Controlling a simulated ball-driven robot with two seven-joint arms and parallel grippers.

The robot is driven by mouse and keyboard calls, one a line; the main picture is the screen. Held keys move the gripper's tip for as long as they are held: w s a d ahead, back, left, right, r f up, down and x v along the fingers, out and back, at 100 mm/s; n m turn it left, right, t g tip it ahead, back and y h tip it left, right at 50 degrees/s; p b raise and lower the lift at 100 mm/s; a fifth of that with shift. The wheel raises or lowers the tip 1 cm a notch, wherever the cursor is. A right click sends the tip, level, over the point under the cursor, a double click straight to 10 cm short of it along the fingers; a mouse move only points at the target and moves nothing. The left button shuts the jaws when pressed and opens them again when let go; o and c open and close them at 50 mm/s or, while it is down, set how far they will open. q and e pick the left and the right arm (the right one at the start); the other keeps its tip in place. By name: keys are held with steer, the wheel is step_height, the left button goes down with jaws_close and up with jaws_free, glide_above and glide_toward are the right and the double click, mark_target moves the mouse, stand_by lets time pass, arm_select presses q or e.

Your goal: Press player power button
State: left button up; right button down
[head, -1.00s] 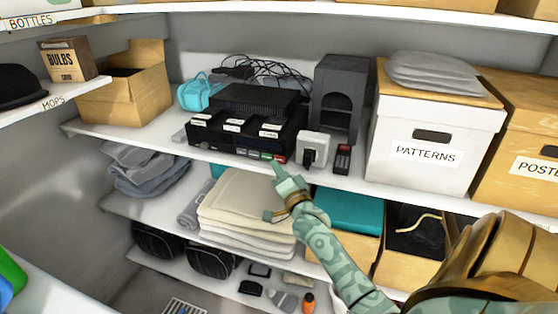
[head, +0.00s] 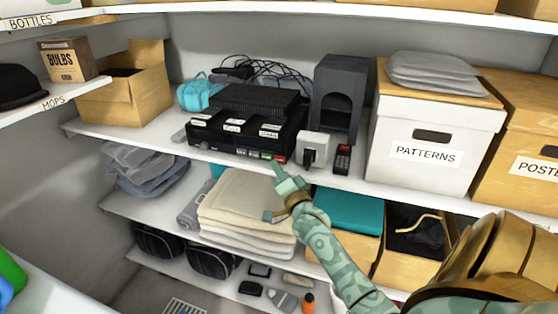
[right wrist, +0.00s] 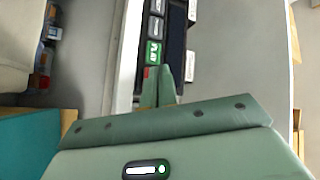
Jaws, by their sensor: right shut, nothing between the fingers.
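The player (head: 225,145) is a black box on the upper shelf in the head view, with white labels on top and a row of front buttons. A green button (head: 266,155) and a red button (head: 280,159) are at the row's right end. My right gripper (head: 279,169) is shut and empty, its tip just in front of and below the red button. In the right wrist view the shut fingers (right wrist: 157,88) point at the player's front, and the red button (right wrist: 146,72) shows beside their tips, partly hidden. I cannot tell if they touch. My left gripper is not in view.
A white adapter (head: 313,149), a small dark remote-like item (head: 343,158) and a dark grey stand (head: 340,95) are right of the player. The shelf edge (head: 235,166) runs below it. Folded cream cloths (head: 245,205) lie on the shelf beneath.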

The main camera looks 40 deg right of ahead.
steer(key=shift+w+d, duration=0.1)
steer(key=shift+d, duration=0.05)
stand_by(0.5)
steer(key=shift+w+d, duration=0.1)
steer(key=shift+d, duration=0.15)
steer(key=shift+w+d, duration=0.15)
steer(key=shift+d, duration=0.15)
stand_by(0.8)
steer(key=shift+a, duration=0.1)
steer(key=shift+s+a+p, duration=0.4)
steer(key=shift+a+p, duration=0.2)
steer(key=shift+p, duration=0.1)
steer(key=a+p, duration=0.1)
steer(key=s+a+p, duration=0.1)
steer(key=a, duration=0.1)
steer(key=s+a+p, duration=0.1)
steer(key=shift+s+a, duration=0.15)
steer(key=shift+a, duration=0.05)
